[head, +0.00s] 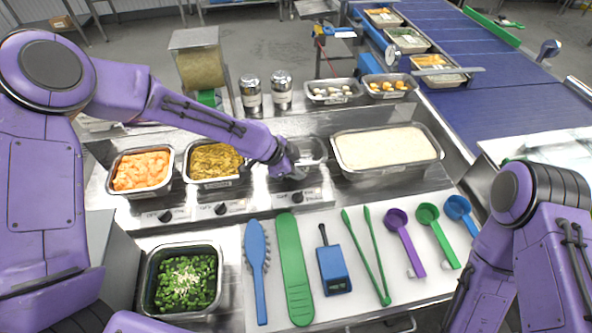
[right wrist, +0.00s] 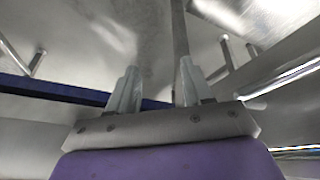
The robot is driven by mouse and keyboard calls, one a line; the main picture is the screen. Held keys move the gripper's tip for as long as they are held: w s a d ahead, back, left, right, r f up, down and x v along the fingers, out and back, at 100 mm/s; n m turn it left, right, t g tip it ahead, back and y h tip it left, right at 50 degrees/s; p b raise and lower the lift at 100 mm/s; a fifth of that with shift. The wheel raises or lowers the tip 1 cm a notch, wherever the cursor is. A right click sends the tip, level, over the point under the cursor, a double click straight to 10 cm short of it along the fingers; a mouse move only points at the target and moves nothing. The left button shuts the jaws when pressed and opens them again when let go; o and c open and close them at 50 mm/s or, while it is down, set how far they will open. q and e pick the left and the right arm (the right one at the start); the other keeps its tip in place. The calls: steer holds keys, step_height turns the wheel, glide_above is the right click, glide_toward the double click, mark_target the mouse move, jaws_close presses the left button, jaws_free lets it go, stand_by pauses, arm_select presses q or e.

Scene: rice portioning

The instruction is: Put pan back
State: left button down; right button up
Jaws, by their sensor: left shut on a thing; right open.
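A small metal pan (head: 314,150) with no food visible in it is at the third counter place, between the pan of yellow-brown food (head: 189,180) and the large rice pan (head: 337,166). My left gripper (head: 294,163) is shut on its left side. The gripper and forearm hide part of the pan, and I cannot tell whether it sits fully in the counter opening. My right gripper (right wrist: 158,88) is open and empty in the right wrist view, with blurred metal surfaces beyond it. It is out of sight in the head view.
An orange-food pan (head: 112,189) is at the left and a green-vegetable pan (head: 148,300) at the front left. Two shakers (head: 281,92) stand behind. A blue conveyor (head: 490,100) runs at the right.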

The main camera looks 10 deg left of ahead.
arm_select(q)
steer(key=shift+s+f, duration=0.1)
steer(key=shift+f, duration=0.05)
steer(key=c, duration=1)
jaws_free()
steer(key=shift+r, duration=0.2)
steer(key=b+v, duration=0.1)
steer(key=v, duration=1.1)
